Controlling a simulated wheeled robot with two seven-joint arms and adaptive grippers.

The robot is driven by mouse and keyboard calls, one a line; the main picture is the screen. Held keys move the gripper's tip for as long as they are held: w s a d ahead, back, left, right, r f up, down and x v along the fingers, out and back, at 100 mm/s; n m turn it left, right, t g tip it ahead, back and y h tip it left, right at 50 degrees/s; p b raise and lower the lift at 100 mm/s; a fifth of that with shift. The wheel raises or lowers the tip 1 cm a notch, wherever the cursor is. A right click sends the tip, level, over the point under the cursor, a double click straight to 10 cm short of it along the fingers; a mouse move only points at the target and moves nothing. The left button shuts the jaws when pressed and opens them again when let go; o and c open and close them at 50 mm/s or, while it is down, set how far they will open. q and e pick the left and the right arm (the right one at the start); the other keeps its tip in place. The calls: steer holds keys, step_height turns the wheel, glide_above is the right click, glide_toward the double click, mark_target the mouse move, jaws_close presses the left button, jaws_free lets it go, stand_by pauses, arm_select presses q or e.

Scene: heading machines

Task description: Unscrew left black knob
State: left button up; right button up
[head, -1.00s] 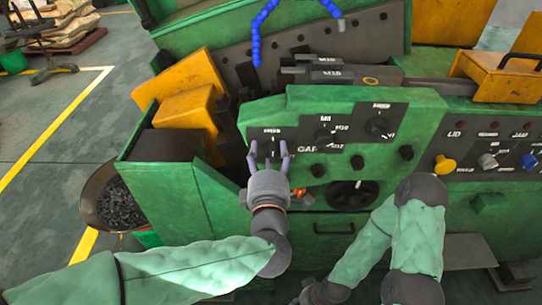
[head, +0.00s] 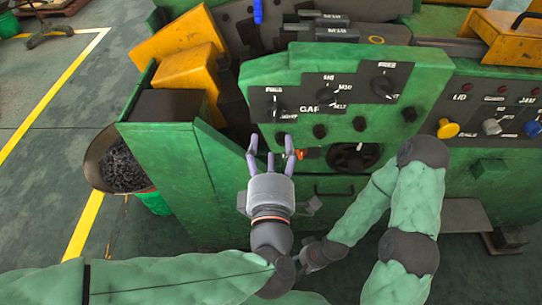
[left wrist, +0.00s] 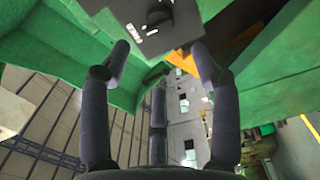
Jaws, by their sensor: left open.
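The left black rotary knob (head: 274,104) sits on a dark plate at the left end of the green control panel (head: 262,72). It also shows in the left wrist view as a round black knob (left wrist: 158,16) at the top, beyond the fingertips. My left gripper (head: 271,143) is open and empty, its fingers pointing up, below that knob in the head view and apart from it. The three fingers are spread in the left wrist view (left wrist: 160,65). My right arm ends in a dark part (head: 317,253) beside my left wrist; its fingers cannot be made out.
Two more rotary knobs (head: 328,94) (head: 383,86) sit to the right, with small black buttons (head: 320,131) below. A red-orange part (head: 300,154) and a black handwheel (head: 354,157) are near my left fingers. A bin of dark scrap (head: 122,168) stands left.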

arm_select(q)
steer(key=shift+s, duration=1)
